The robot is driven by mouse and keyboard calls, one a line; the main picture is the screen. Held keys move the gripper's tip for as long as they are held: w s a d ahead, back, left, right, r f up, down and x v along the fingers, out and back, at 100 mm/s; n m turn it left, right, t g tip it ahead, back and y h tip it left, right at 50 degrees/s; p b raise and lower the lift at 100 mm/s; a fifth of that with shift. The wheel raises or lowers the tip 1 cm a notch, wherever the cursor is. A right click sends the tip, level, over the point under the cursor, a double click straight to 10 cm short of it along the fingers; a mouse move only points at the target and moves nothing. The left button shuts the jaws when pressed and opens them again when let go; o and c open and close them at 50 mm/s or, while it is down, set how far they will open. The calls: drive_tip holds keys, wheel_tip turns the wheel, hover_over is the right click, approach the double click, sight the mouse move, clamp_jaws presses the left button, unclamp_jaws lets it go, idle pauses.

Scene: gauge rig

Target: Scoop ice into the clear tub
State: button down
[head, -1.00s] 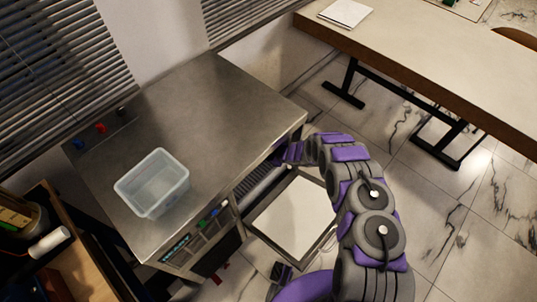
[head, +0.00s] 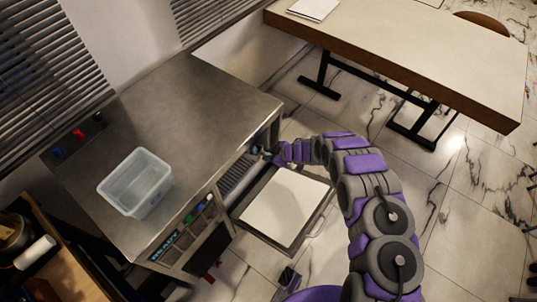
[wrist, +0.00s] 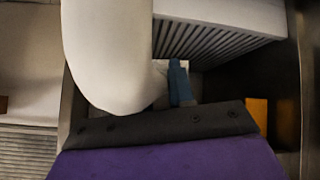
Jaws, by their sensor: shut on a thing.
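The clear tub (head: 136,184) stands upright on the steel top of the ice machine, near its front left; I see nothing in it. My gripper (head: 274,153) is at the right end of the machine's open front. In the wrist view my gripper's jaw (wrist: 165,125) is shut on a blue handle (wrist: 179,84), which may belong to a scoop. A large white rounded shape (wrist: 105,55) beside it hides part of the view; I cannot tell what it is. No ice can be made out.
The steel counter top (head: 190,110) is largely clear. A pulled-out or folded-down white panel (head: 284,207) juts from the machine's front, below a slatted grille (head: 238,170). A long table (head: 410,55) stands at the back right. A wooden shelf (head: 62,240) is at lower left.

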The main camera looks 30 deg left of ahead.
drive_tip(key=d+r+p, duration=0.2)
drive_tip(key=d+r, duration=0.1)
drive_tip(key=d, duration=0.6)
drive_tip(key=s+d+r+p, duration=0.1)
drive_tip(key=d+r, duration=0.2)
drive_tip(key=d, duration=0.6)
drive_tip(key=shift+s+r+p, duration=0.2)
drive_tip(key=shift+r+p, duration=0.15)
drive_tip(key=shift+r, duration=0.05)
drive_tip(key=shift+d, duration=0.1)
